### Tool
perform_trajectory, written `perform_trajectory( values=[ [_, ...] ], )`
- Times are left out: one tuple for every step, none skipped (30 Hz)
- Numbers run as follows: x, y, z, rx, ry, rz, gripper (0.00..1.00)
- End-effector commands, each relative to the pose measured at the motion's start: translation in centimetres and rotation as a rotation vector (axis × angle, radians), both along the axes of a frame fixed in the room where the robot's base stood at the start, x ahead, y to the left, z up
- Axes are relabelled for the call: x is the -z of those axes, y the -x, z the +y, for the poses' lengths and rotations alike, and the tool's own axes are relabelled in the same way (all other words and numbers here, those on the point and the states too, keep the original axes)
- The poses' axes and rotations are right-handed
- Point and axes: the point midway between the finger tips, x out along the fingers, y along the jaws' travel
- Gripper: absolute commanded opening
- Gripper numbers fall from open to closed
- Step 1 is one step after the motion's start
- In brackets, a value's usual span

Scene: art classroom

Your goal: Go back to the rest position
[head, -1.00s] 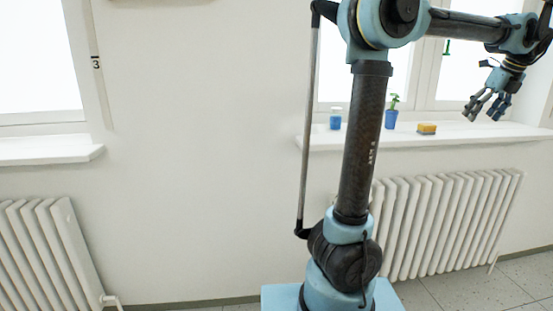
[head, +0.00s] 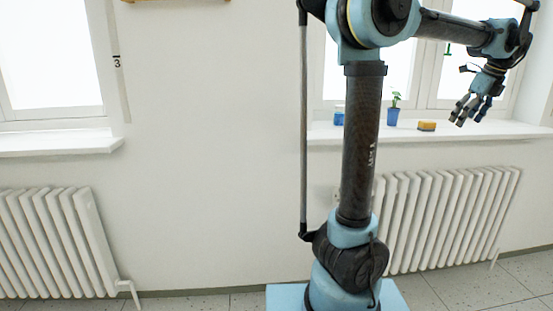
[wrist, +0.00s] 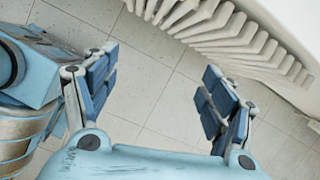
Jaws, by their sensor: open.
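My gripper (head: 468,110) hangs at the right of the head view, fingers pointing down, in front of the window sill. In the wrist view my gripper (wrist: 158,88) has its fingers spread wide apart. It is open and nothing is between the fingers. Below it the wrist view shows only floor tiles and a radiator.
The window sill (head: 500,131) holds a yellow-orange sponge-like block (head: 426,126), a blue pot with a plant (head: 393,112) and a blue container (head: 338,119), partly hidden by my arm. A white radiator (head: 445,215) stands below; another radiator (head: 55,240) is at left. The tiled floor (wrist: 150,80) is clear.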

Motion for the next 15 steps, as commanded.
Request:
perform_trajectory(
  values=[
    [0.3,-0.5,1.3,-0.043,0.011,0.003,0.76],
    [0.5,-0.8,2.1,-0.073,0.020,0.005,0.76],
    [0.8,-1.2,3.2,-0.114,0.032,0.009,0.76],
    [1.0,-1.4,4.1,-0.146,0.042,0.010,0.76],
    [1.2,-1.8,5.0,-0.185,0.052,0.012,0.76],
    [1.6,-2.1,6.5,-0.240,0.068,0.015,0.76],
    [2.0,-2.5,7.7,-0.287,0.082,0.017,0.76],
    [2.4,-2.7,9.0,-0.336,0.096,0.020,0.76],
    [2.9,-3.0,10.7,-0.403,0.115,0.024,0.76],
    [3.4,-3.2,12.0,-0.454,0.130,0.025,0.76],
    [3.8,-3.4,13.3,-0.505,0.145,0.027,0.76],
    [4.4,-3.5,14.9,-0.574,0.165,0.030,0.76],
    [4.8,-3.6,16.1,-0.624,0.180,0.032,0.76],
    [5.3,-3.6,17.3,-0.675,0.195,0.033,0.76],
    [6.0,-3.6,18.9,-0.744,0.214,0.034,0.76]
  ],
)
